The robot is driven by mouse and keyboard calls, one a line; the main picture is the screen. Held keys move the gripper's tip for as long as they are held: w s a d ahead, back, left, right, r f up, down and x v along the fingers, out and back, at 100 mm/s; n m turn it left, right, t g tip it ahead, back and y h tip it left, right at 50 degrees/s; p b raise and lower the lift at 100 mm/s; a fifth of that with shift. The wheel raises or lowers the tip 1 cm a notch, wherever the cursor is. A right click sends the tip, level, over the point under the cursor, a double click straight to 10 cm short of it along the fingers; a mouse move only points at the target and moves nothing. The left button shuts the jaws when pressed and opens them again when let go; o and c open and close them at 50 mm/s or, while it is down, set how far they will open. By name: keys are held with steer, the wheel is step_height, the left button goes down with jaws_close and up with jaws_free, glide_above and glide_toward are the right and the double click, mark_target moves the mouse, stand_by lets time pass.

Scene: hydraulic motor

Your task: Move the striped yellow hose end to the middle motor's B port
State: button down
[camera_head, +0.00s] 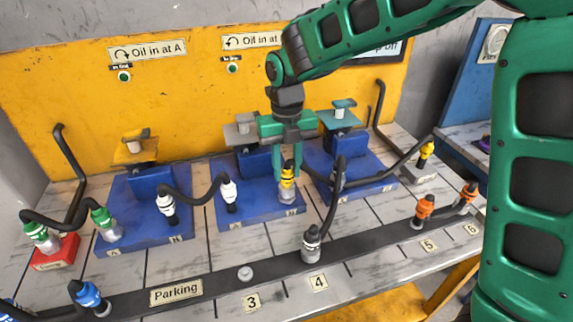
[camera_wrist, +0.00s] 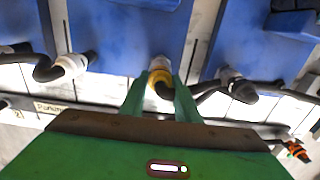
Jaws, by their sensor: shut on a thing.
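My gripper (camera_head: 287,172) points down over the middle motor's blue base (camera_head: 246,219) and is shut on the striped yellow hose end (camera_head: 287,181). The hose end is upright at the base's front right port, with a pale metal fitting (camera_head: 287,197) directly below it. I cannot tell whether it is fully seated. In the wrist view the yellow hose end (camera_wrist: 159,86) shows between the fingertips (camera_wrist: 160,92). A white hose end (camera_head: 229,192) stands on the same base's front left port. The port letters are too small to read surely.
A black hose end (camera_head: 338,180) stands close right on the right motor. Its hose drops to another end (camera_head: 311,240) at parking place 4. A second yellow end (camera_head: 427,149) stands on a grey block at right. Orange ends (camera_head: 425,208) occupy right parking places. Place 3 (camera_head: 245,273) looks free.

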steer(key=shift+f, duration=0.25)
steer(key=c, duration=1.3)
jaws_free()
steer(key=shift+f, duration=0.1)
steer(key=shift+o, duration=0.2)
steer(key=shift+r, duration=3.05)
